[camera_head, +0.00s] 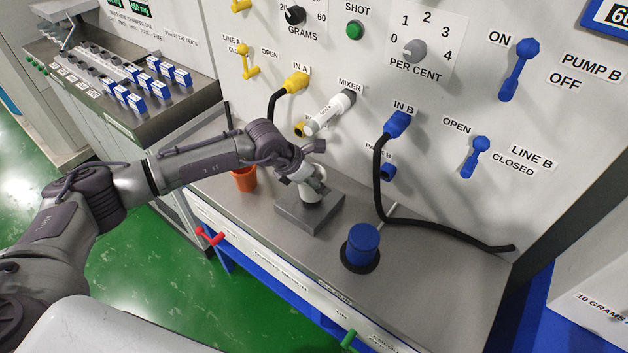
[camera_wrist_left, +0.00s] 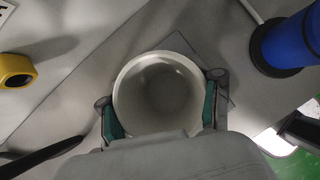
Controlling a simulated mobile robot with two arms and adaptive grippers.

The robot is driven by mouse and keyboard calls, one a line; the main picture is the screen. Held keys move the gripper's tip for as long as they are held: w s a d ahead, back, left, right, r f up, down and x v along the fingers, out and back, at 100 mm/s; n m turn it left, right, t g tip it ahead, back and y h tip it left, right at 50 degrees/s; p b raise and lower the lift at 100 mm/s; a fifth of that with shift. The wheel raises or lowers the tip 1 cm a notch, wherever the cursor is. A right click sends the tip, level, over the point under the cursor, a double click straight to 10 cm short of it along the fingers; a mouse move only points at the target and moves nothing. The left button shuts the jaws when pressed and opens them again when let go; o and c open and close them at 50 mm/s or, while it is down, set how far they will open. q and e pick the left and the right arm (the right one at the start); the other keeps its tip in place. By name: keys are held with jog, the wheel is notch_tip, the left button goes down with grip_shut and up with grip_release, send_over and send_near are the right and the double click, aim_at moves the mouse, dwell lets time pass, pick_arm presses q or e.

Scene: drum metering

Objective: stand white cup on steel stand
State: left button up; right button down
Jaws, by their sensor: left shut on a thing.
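The white cup (camera_head: 311,193) is upright in my left gripper (camera_head: 314,180), over the steel stand (camera_head: 327,213), a low grey block on the bench. The gripper covers part of the cup. In the left wrist view I look into the empty round mouth of the cup (camera_wrist_left: 158,92), with the two fingers of the left gripper (camera_wrist_left: 160,98) closed on its opposite sides. A corner of the stand (camera_wrist_left: 229,100) shows beside the cup there. I cannot tell whether the cup's base touches the stand. My right gripper is not in view.
An orange cup (camera_head: 244,180) stands left of the stand. A blue cylinder on a black base (camera_head: 362,245) stands to the right. A black hose (camera_head: 379,185) runs from the panel onto the bench (camera_head: 430,280). The white mixer nozzle (camera_head: 327,114) juts out above.

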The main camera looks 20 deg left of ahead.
pick_arm(q)
jog(key=shift+f, duration=0.8)
jog(key=shift+s+a, duration=0.15)
jog(key=o, duration=0.8)
jog(key=shift+f, duration=0.2)
jog(key=o, duration=0.5)
jog(key=shift+r, duration=0.1)
jog(key=shift+r, duration=0.1)
